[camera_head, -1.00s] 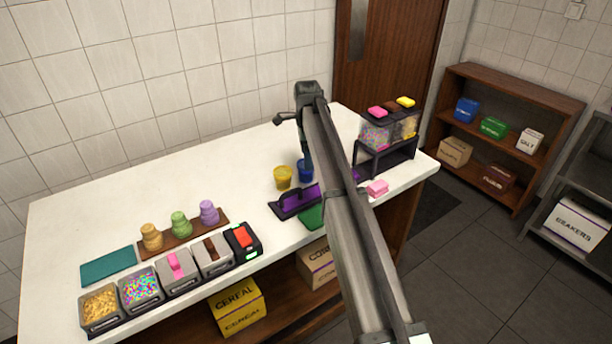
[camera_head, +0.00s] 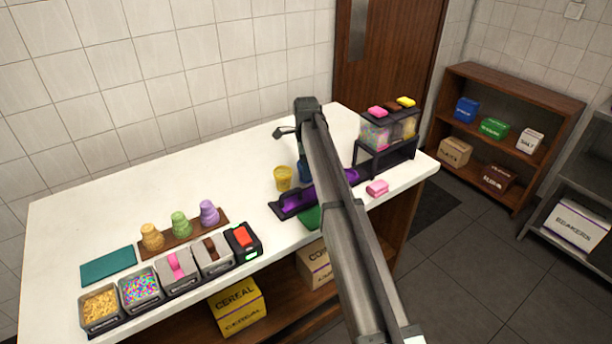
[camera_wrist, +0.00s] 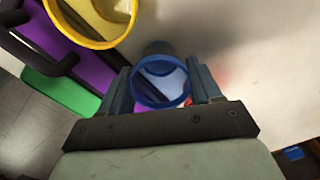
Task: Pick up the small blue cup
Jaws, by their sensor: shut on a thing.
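The small blue cup (camera_wrist: 160,82) sits between the two fingers of my gripper (camera_wrist: 160,88) in the wrist view, with its open rim facing the camera. The gripper is shut on it, one finger on each side. In the head view only a sliver of the blue cup (camera_head: 303,172) shows beside my arm, and my fingertips are hidden. The cup appears at counter level; I cannot tell whether it touches the counter.
A yellow cup (camera_head: 282,180) stands close to the left of the blue cup. A purple tray (camera_head: 327,190) with dark edges lies in front. A topping dispenser (camera_head: 386,143) stands to the right, with a pink block (camera_head: 377,188) nearby. The counter's back left (camera_head: 170,165) is clear.

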